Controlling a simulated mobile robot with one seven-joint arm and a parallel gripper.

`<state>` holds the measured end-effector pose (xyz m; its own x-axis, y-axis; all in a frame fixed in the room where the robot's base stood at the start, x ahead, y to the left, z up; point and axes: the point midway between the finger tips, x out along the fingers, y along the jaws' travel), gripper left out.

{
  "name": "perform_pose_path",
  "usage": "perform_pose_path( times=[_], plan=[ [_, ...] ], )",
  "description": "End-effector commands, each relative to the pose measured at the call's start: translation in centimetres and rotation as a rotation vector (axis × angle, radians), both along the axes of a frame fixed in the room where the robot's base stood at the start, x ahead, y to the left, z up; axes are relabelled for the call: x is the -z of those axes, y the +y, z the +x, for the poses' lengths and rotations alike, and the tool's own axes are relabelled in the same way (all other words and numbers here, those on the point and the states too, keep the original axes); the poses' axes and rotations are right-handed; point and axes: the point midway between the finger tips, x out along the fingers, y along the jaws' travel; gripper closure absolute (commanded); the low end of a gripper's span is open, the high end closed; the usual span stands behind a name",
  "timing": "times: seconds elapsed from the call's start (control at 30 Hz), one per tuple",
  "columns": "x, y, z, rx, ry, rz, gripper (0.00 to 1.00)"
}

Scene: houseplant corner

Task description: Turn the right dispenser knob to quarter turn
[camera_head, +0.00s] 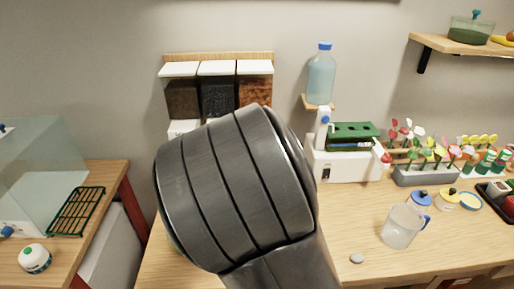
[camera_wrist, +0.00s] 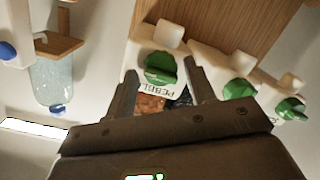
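The right dispenser (camera_head: 254,87), with a white lid and reddish-brown contents, stands at the right end of a row of three in the head view. Its knobs are hidden there behind my arm. The wrist view is upside down, so the right dispenser's white front, with partly visible lettering "PEBBL", shows at the left. Its green knob (camera_wrist: 160,68) has a raised grip bar that looks slanted. My gripper (camera_wrist: 158,72) is open, its two fingers on either side of this knob. I see gaps beside the knob and cannot tell any contact.
The middle dispenser (camera_head: 217,93) and left dispenser (camera_head: 182,97) stand close beside it; their green knobs (camera_wrist: 239,89) (camera_wrist: 290,108) show right of my fingers. A water bottle (camera_head: 321,75) stands on a small shelf to the right. A jug (camera_head: 403,221) stands on the table.

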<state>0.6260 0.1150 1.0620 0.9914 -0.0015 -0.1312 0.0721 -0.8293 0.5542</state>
Motion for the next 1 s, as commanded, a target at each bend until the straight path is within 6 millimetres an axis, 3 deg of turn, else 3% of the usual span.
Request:
perform_pose_path(
  times=[0.43, 1.0],
  plan=[
    [-0.1, 0.1, -0.6, -0.003, -0.001, 0.000, 0.43],
    [-0.9, 0.1, -6.7, -0.003, -0.001, 0.003, 0.43]
  ],
)
